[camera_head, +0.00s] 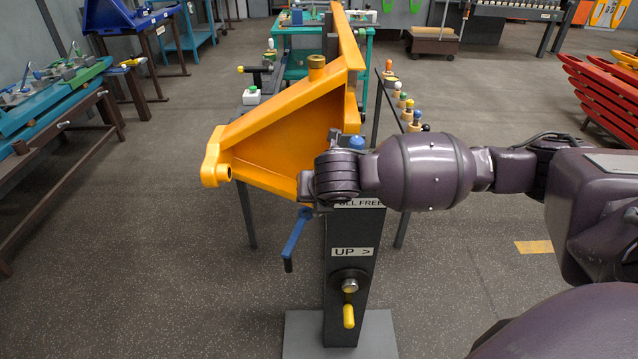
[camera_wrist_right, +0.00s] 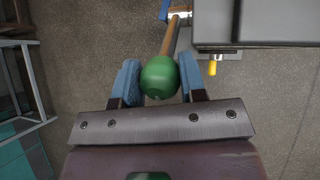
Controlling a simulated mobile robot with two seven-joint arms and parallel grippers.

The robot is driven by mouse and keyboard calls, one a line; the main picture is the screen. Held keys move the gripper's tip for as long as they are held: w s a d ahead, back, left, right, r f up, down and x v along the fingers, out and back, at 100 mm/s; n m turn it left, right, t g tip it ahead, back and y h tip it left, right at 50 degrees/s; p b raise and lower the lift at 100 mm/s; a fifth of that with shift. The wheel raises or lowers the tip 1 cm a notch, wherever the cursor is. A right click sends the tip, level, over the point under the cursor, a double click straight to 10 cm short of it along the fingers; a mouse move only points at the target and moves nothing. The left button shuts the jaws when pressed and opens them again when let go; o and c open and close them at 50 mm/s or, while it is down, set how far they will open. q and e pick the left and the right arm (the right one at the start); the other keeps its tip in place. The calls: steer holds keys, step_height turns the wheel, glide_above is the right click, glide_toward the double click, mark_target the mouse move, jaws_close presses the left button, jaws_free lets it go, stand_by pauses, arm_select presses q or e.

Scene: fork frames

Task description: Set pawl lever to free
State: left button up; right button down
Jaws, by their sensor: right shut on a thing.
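The lever shows in the right wrist view as a brass-coloured rod with a green ball knob (camera_wrist_right: 160,77). My right gripper (camera_wrist_right: 160,82) has its two blue fingers on either side of that knob and is shut on it. In the head view my right arm comes in from the right, and its wrist hides the knob and the fingers. The dark post (camera_head: 345,290) carries a partly covered label ending in "FREE" (camera_head: 360,203) and a label "UP >" (camera_head: 352,252). A blue bar (camera_head: 294,238) slants down at the post's left. My left gripper is not in view.
A large orange bracket (camera_head: 265,135) stands behind and left of my wrist. A crank with a yellow handle (camera_head: 348,316) is on the post's front. A table behind holds small coloured knobs (camera_head: 405,105). A blue-green bench (camera_head: 45,100) is at the left. The floor around the post is clear.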

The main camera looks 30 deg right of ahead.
steer(key=shift+s+a+f, duration=0.1)
steer(key=shift+s+f, duration=0.1)
steer(key=shift+f, duration=0.1)
stand_by(0.4)
steer(key=c, duration=0.7)
jaws_free()
steer(key=shift+s+a+r, duration=0.1)
steer(key=shift+s+r, duration=0.15)
steer(key=shift+r, duration=0.25)
steer(key=shift+s+p+v, duration=0.2)
steer(key=shift+p+v, duration=1.35)
steer(key=shift+v, duration=3.4)
